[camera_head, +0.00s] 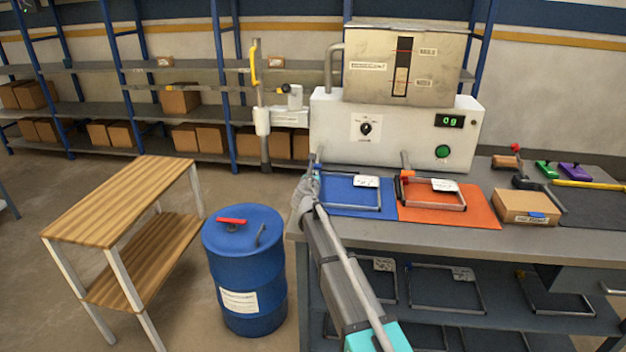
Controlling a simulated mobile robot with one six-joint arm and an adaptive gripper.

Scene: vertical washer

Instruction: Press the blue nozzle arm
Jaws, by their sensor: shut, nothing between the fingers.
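The blue nozzle arm (318,168) shows as a small blue piece at the lower left of the white machine (335,125), above the blue mat. My arm reaches up from the bottom, and my gripper (308,186) is shut and empty at the left edge of the bench. It is right beside the blue nozzle arm and partly covers it. I cannot tell whether they touch.
An orange nozzle (406,162) stands above an orange mat (480,215). Wire frames with white tags lie on the blue mat (335,210) and orange mat. A blue drum (245,285) and wooden table (120,195) stand left. A cardboard box (515,207) sits right.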

